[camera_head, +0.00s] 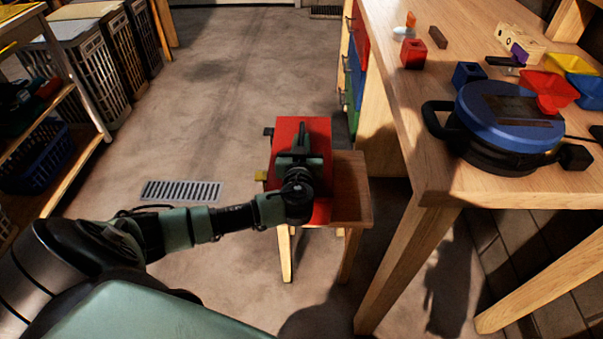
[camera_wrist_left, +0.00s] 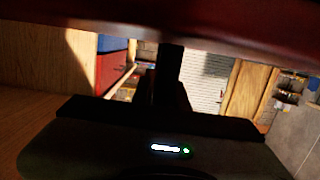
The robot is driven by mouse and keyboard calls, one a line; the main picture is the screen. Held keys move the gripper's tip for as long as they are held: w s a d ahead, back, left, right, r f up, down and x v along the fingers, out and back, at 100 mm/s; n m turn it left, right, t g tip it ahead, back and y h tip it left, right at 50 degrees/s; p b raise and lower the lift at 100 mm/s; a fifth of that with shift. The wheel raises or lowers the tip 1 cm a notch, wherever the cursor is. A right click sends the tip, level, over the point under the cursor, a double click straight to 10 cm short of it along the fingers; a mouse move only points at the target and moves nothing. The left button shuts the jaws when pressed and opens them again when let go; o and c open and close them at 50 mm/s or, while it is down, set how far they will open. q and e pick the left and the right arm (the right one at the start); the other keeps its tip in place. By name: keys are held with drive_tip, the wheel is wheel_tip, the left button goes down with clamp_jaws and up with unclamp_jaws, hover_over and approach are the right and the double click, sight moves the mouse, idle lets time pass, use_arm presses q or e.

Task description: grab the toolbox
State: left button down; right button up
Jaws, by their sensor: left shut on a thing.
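The red toolbox (camera_head: 318,140) is on or just above a small wooden stool (camera_head: 352,185) in the middle of the head view. My left arm comes in from the left, and my left gripper (camera_head: 299,160) is over the toolbox's top, shut on its handle. The gripper covers the handle and part of the lid. In the left wrist view the toolbox (camera_wrist_left: 60,25) is a dark red band across the top. Whether the toolbox touches the stool cannot be told. My right gripper is not in view.
A wooden workbench (camera_head: 440,150) stands close on the right, with a blue round-lidded pot (camera_head: 510,115), coloured bins (camera_head: 550,85) and blocks. Shelves with a blue basket (camera_head: 40,158) stand on the left. The concrete floor (camera_head: 225,90) between is clear, with a drain grate (camera_head: 180,190).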

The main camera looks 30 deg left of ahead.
use_arm(q)
drive_tip(key=shift+w+r, duration=0.1)
drive_tip(key=shift+r, duration=0.1)
drive_tip(key=shift+r, duration=0.1)
